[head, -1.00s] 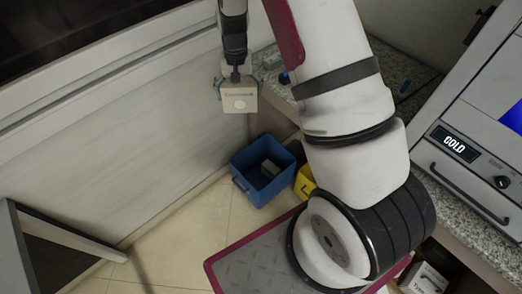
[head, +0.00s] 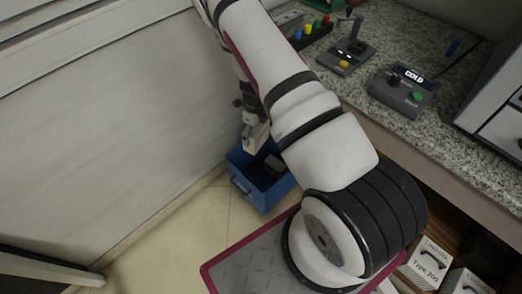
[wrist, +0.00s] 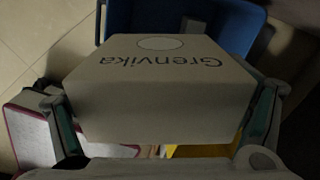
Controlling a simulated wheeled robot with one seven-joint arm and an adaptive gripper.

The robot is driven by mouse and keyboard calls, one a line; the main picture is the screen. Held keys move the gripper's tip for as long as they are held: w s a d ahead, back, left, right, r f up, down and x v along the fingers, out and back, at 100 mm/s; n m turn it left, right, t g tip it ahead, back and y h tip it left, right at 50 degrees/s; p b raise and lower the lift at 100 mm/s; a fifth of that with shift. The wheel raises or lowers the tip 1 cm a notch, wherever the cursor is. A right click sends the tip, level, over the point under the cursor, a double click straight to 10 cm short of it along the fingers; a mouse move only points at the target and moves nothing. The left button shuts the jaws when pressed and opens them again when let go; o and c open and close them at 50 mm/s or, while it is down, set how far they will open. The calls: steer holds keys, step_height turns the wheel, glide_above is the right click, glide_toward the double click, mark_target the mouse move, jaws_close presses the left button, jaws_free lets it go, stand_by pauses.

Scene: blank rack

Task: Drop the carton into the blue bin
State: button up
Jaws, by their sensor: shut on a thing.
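The carton (head: 256,138) is a pale box, and in the wrist view the carton (wrist: 160,85) shows the upside-down word "Grenvika" and a pale round mark. My gripper (head: 251,122) is shut on it; in the wrist view a finger presses each side. The blue bin (head: 268,199) stands on the floor against the wall. The carton hangs at or just above the bin's back-left rim; I cannot tell the exact gap. A dark grey box (head: 273,166) lies inside the bin. In the wrist view the bin (wrist: 236,27) shows beyond the carton.
My arm covers the area right of the bin. Something yellow (wrist: 200,151) shows under the carton in the wrist view. A granite counter (head: 390,140) with button boxes (head: 402,93) is at the right. Labelled cartons (head: 428,262) sit on a shelf below it.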

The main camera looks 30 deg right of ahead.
mark_target(264, 142)
steer(key=d+f+m+b, duration=0.1)
steer(key=f+m, duration=0.1)
steer(key=f, duration=0.1)
steer(key=s+d+f+m+b, duration=0.1)
steer(key=f+m, duration=0.1)
steer(key=f, duration=0.1)
steer(key=f+m+b, duration=0.1)
steer(key=f+b, duration=0.1)
steer(key=f, duration=0.1)
steer(key=shift+s+d+f+m, duration=0.25)
steer(key=shift+d+m, duration=0.15)
step_height(264, 142, down, 6)
steer(key=b, duration=0.3)
steer(key=shift+r, duration=0.15)
steer(key=o, duration=0.8)
steer(key=shift+c, duration=0.2)
step_height(264, 142, up, 12)
